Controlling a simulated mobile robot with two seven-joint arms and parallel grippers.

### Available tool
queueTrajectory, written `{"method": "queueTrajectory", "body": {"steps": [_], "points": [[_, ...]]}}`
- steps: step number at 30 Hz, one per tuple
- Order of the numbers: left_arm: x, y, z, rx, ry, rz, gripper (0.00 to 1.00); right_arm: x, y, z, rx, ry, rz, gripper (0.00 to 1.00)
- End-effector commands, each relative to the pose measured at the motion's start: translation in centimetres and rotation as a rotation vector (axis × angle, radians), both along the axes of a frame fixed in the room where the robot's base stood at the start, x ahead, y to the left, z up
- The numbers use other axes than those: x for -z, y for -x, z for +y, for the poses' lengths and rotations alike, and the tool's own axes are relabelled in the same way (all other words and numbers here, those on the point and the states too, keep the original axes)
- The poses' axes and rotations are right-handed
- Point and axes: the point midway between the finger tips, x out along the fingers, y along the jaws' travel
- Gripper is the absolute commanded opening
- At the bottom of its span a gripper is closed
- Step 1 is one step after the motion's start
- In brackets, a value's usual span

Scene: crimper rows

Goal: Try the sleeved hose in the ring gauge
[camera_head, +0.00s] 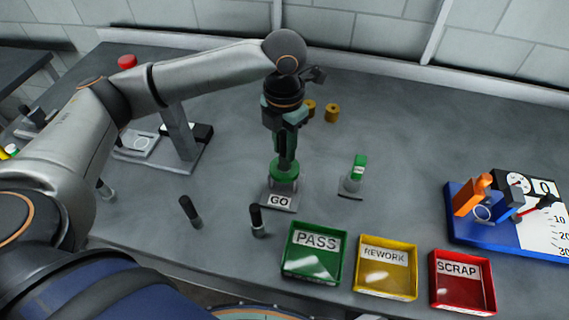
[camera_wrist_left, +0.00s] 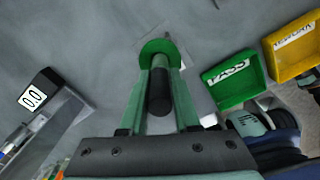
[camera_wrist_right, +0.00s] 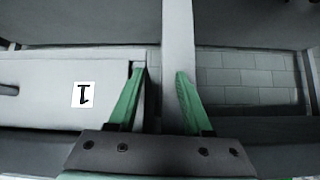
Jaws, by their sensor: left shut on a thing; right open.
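My left gripper (camera_head: 286,160) points down at the green ring gauge (camera_head: 285,185), which stands on a grey plate marked GO. It is shut on the sleeved hose, a dark cylinder (camera_wrist_left: 160,92) between the fingers in the left wrist view. The green ring (camera_wrist_left: 160,45) lies right at the fingertips there. The hose's lower end is hidden, so I cannot tell whether it is inside the ring or just above it. My right gripper (camera_wrist_right: 160,85) is open and empty in the right wrist view, and out of the head view.
Green PASS (camera_head: 313,255), yellow REWORK (camera_head: 387,268) and red SCRAP (camera_head: 463,283) trays line the front. Black hose pieces (camera_head: 190,212) (camera_head: 257,220) stand nearby. A small green-topped stand (camera_head: 357,170) is right of the gauge. A blue-based dial fixture (camera_head: 480,235) is at right.

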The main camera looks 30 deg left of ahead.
Motion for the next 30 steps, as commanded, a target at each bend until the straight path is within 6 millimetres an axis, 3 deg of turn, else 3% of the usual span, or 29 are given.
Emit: {"method": "queueTrajectory", "body": {"steps": [30], "points": [[-4.2,0.0,0.0,0.001,0.001,-0.002,0.0,0.0,0.0,0.0,0.0,0.0,0.0,0.5]]}}
